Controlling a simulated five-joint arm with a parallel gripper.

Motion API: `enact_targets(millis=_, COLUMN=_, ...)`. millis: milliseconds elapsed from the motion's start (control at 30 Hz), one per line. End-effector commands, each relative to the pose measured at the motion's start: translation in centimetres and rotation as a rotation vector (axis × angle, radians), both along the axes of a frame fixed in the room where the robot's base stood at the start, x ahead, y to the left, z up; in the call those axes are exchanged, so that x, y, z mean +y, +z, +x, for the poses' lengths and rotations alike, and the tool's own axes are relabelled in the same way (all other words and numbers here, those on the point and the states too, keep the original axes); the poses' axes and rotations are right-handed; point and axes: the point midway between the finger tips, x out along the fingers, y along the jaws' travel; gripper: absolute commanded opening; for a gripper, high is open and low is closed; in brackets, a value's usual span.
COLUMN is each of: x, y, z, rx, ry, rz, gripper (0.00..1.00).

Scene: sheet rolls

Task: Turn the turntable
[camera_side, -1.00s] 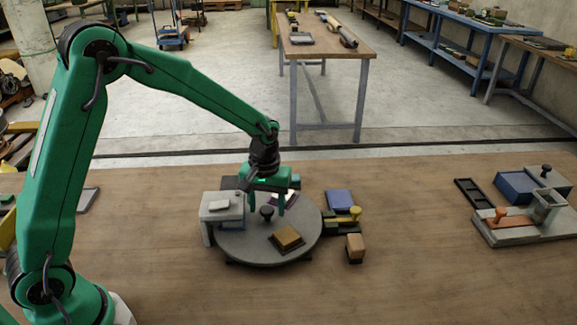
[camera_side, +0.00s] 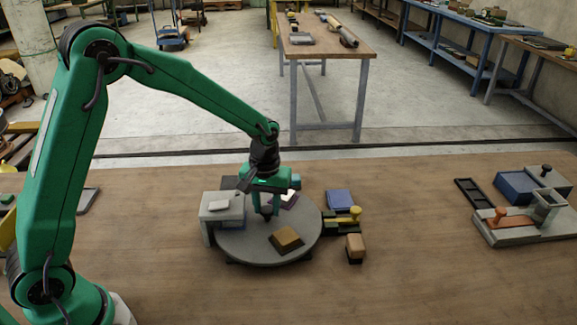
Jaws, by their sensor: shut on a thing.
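The turntable (camera_side: 262,249) is a round grey disc on the wooden bench, left of the picture's middle. A dark knob (camera_side: 266,211) stands up near its centre. My gripper (camera_side: 266,212) points down over the disc, and its green fingers are shut on the knob. The fingers partly hide the knob. A tan block on a dark base (camera_side: 287,239) sits on the front right of the disc.
A grey housing (camera_side: 222,207) overhangs the disc's left side. A grey fixture (camera_side: 520,225) stands far right. The bench between is clear.

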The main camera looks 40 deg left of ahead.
Motion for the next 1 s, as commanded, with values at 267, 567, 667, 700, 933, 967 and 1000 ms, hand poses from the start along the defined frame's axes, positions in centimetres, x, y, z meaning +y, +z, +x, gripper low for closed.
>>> enact_targets(millis=267, x=0.01, y=0.06, z=0.0, rx=0.0, ry=-0.077, rz=0.0, gripper=0.0)
enact_targets(millis=567, x=0.02, y=0.07, z=0.01, rx=0.0, ry=-0.215, rz=0.0, gripper=0.0)
enact_targets(millis=667, x=0.02, y=0.08, z=0.02, rx=0.0, ry=-0.264, rz=0.0, gripper=0.0)
enact_targets(millis=700, x=0.02, y=0.08, z=0.02, rx=0.0, ry=-0.285, rz=0.0, gripper=0.0)
enact_targets(millis=933, x=0.01, y=0.09, z=0.03, rx=0.0, ry=-0.4, rz=0.0, gripper=0.0)
enact_targets(millis=967, x=0.01, y=0.09, z=0.03, rx=0.0, ry=-0.415, rz=0.0, gripper=0.0)
enact_targets(millis=1000, x=0.02, y=0.09, z=0.04, rx=0.0, ry=-0.435, rz=0.0, gripper=0.0)
